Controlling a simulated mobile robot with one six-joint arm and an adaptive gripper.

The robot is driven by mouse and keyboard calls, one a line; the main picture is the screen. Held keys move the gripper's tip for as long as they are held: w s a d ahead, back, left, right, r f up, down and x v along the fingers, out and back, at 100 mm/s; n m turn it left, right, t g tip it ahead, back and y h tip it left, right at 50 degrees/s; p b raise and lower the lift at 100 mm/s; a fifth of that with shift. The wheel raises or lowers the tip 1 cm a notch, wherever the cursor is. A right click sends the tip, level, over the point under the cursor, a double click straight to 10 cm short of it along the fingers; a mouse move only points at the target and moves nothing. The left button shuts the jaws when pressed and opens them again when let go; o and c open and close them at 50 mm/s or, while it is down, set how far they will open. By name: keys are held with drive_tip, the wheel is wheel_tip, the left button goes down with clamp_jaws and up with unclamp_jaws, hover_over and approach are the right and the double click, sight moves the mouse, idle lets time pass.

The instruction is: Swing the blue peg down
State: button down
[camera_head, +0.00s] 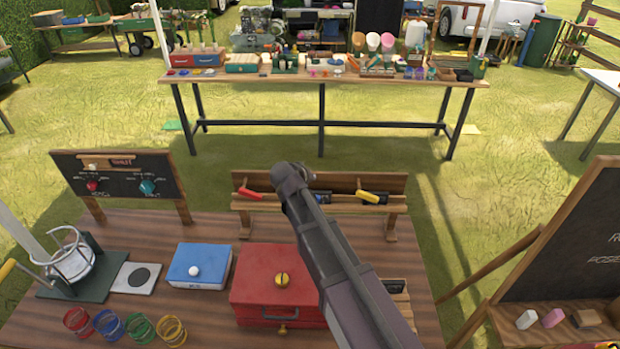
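A wooden rack (222,206) stands at the back of the brown table. It carries a red peg (250,193) on the left and a yellow peg (369,196) on the right, each on a dark plate. No gripper fingers show.
On the table are a red box (262,276) with a yellow knob, a blue box (199,266), several coloured coils, a wire-basket device (72,260) and a dial board (118,178). A chalkboard (570,240) stands at right. Grass lies behind the rack.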

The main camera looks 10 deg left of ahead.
drive_tip(key=s+d+r+p, duration=0.6)
drive_tip(key=r+p, duration=0.3)
drive_tip(key=shift+r, duration=0.3)
idle(0.7)
drive_tip(key=s+d+f+m+g+b, duration=0.1)
drive_tip(key=s+d+f+g+b, duration=0.2)
drive_tip(key=d+f, duration=0.3)
drive_tip(key=s+d+f+m+g+y+b, duration=0.1)
drive_tip(key=s+d+f+m+g+b, duration=0.1)
drive_tip(key=d, duration=1.2)
drive_tip(key=s+d+f+m+g+y+b, duration=0.1)
drive_tip(key=s+d+f+g+b, duration=0.4)
drive_tip(key=d+f, duration=0.5)
drive_tip(key=shift+s+f+m+b, duration=0.35)
drive_tip(key=shift+s+b, duration=0.3)
drive_tip(key=shift+s, duration=0.45)
drive_tip(key=shift+d+r, duration=0.1)
